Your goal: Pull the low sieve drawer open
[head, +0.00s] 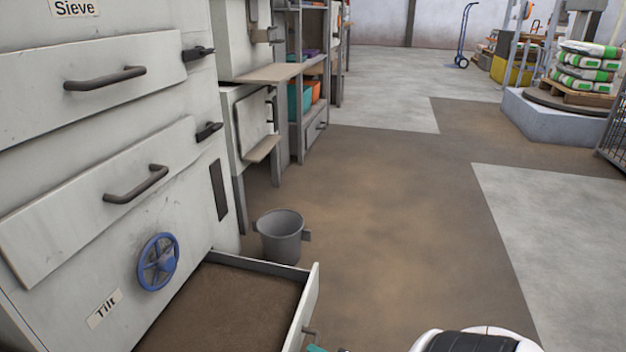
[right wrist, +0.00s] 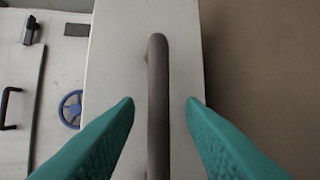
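The low sieve drawer (head: 306,303) stands pulled out from the bottom of the white sieve cabinet, with a brown floor or contents inside. Its front panel (right wrist: 115,60) and its dark bar handle (right wrist: 158,75) show in the right wrist view. My right gripper (right wrist: 160,103) is open, with one teal finger on each side of the handle and gaps between fingers and bar. In the head view only a bit of teal fingertip (head: 315,348) shows at the bottom edge, by the drawer front. My left gripper is not in view.
Two closed upper drawers with bar handles (head: 105,78) (head: 136,184) and a blue handwheel (head: 158,262) are on the cabinet. A grey bucket (head: 282,238) stands on the floor just behind the open drawer. The floor to the right is clear.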

